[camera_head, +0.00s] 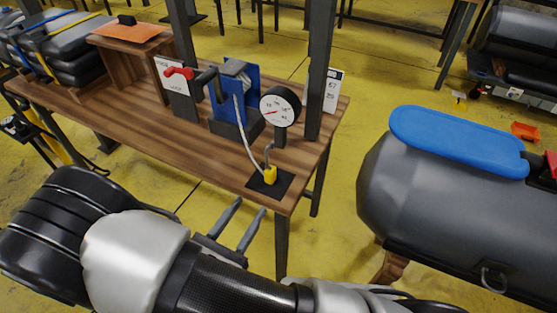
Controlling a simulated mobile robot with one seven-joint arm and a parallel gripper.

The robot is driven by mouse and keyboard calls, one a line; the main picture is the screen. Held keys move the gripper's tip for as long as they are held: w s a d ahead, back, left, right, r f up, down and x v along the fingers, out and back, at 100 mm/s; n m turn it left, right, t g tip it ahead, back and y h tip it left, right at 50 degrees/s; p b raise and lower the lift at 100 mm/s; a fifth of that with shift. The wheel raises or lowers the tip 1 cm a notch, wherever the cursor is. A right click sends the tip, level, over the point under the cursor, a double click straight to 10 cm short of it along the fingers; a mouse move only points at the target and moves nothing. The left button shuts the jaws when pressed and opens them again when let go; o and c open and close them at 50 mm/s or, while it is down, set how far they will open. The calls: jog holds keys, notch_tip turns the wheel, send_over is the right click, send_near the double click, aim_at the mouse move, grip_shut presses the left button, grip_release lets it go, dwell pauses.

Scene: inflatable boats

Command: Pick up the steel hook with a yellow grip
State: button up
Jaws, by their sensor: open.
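The steel hook with a yellow grip (270,175) stands on a black square mat (256,184) at the near right corner of the wooden workbench (150,126). Its curved steel tip points up above the yellow part. My gripper (245,222) is open and empty. Its two grey fingers point up and to the right, in front of the bench's near edge. They are apart from the hook, to the lower left of it in the picture.
A pressure gauge (281,106) and a blue device (237,92) with a grey hose stand just behind the hook. A dark post (320,70) rises beside them. A grey inflatable boat tube (440,190) with a blue pad (455,140) lies to the right.

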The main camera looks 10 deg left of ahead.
aim_at(273, 166)
jog(key=x, duration=1.1)
jog(key=shift+w+b, duration=0.15)
jog(key=shift+b, duration=0.15)
jog(key=shift+a+r+b+x, duration=0.1)
jog(key=shift+a+b+x, duration=0.05)
jog(key=shift+x, duration=1.35)
jog(key=shift+a+r+b+x, duration=0.15)
jog(key=shift+x, duration=1.3)
jog(key=shift+w, duration=0.1)
grip_shut()
